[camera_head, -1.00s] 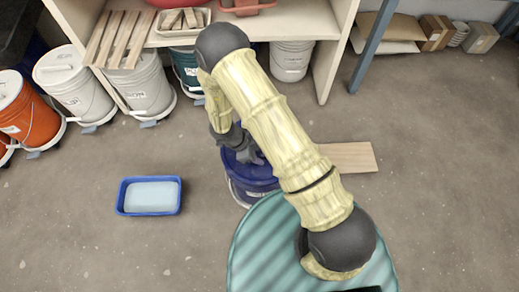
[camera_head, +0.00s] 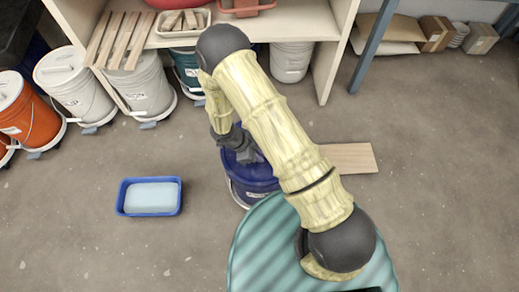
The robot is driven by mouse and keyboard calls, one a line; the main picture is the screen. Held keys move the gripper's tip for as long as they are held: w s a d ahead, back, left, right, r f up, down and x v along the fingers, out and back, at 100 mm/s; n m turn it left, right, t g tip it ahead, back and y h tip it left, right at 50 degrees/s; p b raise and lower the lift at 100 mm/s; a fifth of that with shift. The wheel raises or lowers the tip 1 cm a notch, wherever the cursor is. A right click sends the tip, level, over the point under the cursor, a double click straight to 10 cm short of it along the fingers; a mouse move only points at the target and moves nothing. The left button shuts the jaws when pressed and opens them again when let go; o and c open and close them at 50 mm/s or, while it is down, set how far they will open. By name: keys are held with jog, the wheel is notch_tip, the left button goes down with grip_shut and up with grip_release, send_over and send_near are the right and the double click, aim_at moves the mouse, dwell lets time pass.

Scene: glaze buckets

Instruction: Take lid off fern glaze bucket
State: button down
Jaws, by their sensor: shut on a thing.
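A dark blue bucket (camera_head: 258,194) stands on the floor in the middle of the view, partly behind my arm. Its label is too small to read, so I cannot tell the glaze name. Its blue lid (camera_head: 232,165) is on top, mostly covered by my arm and gripper. My gripper (camera_head: 247,157) points down at the lid and is shut on it near the middle. The fingertips and the exact grip are hidden. I see no clear gap between lid and bucket.
A blue tub (camera_head: 128,205) with a pale block stands on the floor to the left. A wooden board (camera_head: 352,157) lies right of the bucket. White, orange and teal lidded buckets stand along the shelf unit (camera_head: 338,50). Open floor lies on both sides.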

notch_tip(320, 180, up, 10)
jog(key=p, duration=0.3)
dwell(0.3)
jog(key=shift+r, duration=0.1)
dwell(0.3)
jog(key=w+d+n+t+y, duration=0.3)
jog(key=w+d+n, duration=0.3)
jog(key=w+n, duration=0.2)
jog(key=w+d+n+t+y, duration=0.3)
jog(key=w+d+n, duration=0.2)
jog(key=w+n, duration=0.4)
jog(key=shift+d+r+n, duration=0.35)
jog(key=shift+n, duration=0.35)
jog(key=shift+w, duration=0.1)
